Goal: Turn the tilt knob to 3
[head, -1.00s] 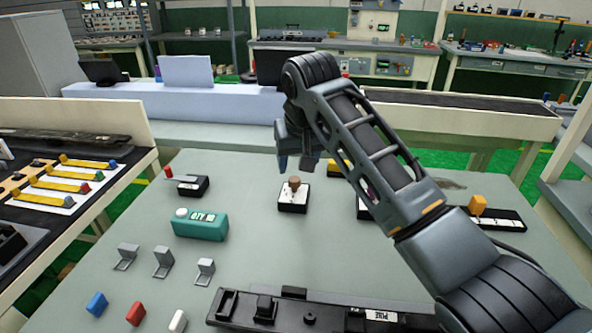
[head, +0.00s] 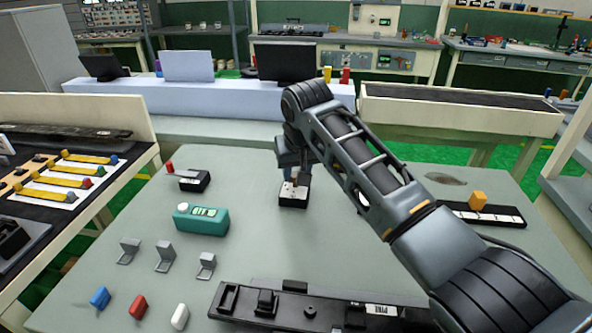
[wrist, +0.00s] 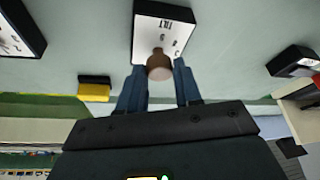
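The tilt knob (wrist: 159,66) is a brown knob on a small black box with a white dial plate (wrist: 163,22). The plate has a short, blurred label and small digits around the knob. In the head view the dial box (head: 292,201) sits mid-table under my gripper (head: 295,176). In the wrist view the two blue fingers of my gripper (wrist: 160,82) stand on either side of the knob, very near its sides. I cannot tell whether they touch it. The digit the knob points at is not readable.
A teal counter box (head: 201,220) and a small black box with a red-tipped lever (head: 192,181) stand to the left. A black slider with an orange handle (head: 480,205) is at right. Metal clips (head: 165,257) and a black fixture (head: 310,305) lie in front.

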